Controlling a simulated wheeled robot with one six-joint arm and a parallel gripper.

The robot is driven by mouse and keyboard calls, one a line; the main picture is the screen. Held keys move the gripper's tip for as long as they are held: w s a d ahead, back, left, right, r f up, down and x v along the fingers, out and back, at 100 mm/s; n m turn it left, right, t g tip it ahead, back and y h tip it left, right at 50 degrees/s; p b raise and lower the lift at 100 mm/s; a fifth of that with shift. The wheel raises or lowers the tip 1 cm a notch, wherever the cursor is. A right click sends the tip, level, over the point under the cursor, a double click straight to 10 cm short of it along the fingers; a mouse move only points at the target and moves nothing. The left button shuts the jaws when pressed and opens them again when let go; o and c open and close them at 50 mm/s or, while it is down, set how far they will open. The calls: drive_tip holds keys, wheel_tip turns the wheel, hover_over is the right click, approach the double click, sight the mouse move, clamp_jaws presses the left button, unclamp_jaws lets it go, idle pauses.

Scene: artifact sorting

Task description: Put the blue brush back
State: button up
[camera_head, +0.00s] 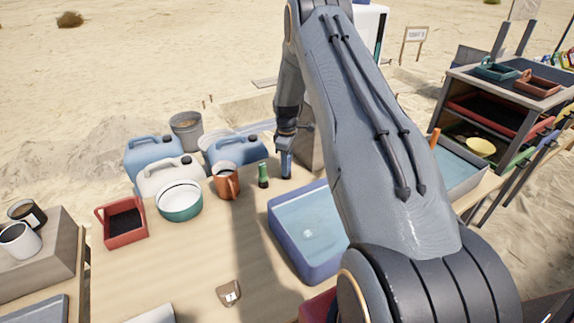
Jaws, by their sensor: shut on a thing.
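My gripper (286,146) is at the back of the table, pointing down and partly hidden by its own wrist. It is shut on the blue brush (287,165), of which a narrow blue part shows below the jaws. The brush looks upright, just right of a small green-handled item (263,175) that stands on the table. I cannot tell whether the brush's lower end touches the tabletop.
A blue basin of water (278,237) lies in front, partly behind my arm. An orange mug (226,183), a green-white bowl (180,201), a red tray (107,238) and jerrycans (152,152) stand left. A brown shard (229,292) lies at the front; the table centre is clear.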

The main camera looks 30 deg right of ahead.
drive_tip(key=shift+f, duration=0.2)
drive_tip(key=o, duration=1)
drive_tip(key=shift+r, duration=0.1)
